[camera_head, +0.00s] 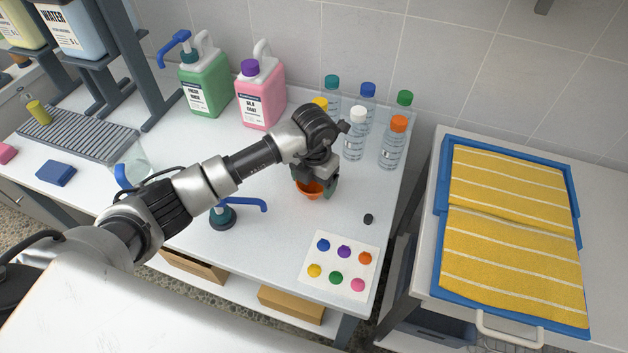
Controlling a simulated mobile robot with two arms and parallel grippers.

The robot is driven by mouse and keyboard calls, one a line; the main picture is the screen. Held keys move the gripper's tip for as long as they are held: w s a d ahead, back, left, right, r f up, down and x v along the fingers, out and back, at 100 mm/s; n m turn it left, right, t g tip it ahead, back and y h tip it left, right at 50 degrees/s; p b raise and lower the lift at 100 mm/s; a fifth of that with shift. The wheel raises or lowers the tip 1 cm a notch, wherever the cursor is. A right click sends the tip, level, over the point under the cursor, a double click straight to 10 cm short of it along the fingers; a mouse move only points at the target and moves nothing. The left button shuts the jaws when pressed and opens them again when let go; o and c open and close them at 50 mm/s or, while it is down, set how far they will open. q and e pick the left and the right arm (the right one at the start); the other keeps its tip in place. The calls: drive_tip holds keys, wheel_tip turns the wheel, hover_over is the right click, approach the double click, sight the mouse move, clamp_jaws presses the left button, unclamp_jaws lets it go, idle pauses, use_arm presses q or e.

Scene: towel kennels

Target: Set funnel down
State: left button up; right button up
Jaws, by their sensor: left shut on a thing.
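An orange funnel (308,194) shows at the lower end of my left gripper (316,181), over the middle right of the white counter (285,215). The gripper is shut on the funnel and covers much of it. I cannot tell whether the funnel touches the counter. My right gripper is not in view.
Several clear bottles with coloured caps (392,148) stand just behind and right. A blue-handled pump (222,215) lies left of the funnel. A card with coloured dots (340,265) and a small dark cap (368,219) lie in front. Pink (262,100) and green jugs (204,85) stand behind.

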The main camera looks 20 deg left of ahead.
use_arm(q)
drive_tip(key=shift+f, duration=0.5)
drive_tip(key=shift+f, duration=0.2)
drive_tip(key=o, duration=0.8)
drive_tip(key=shift+o, duration=0.2)
drive_tip(key=shift+r, duration=0.15)
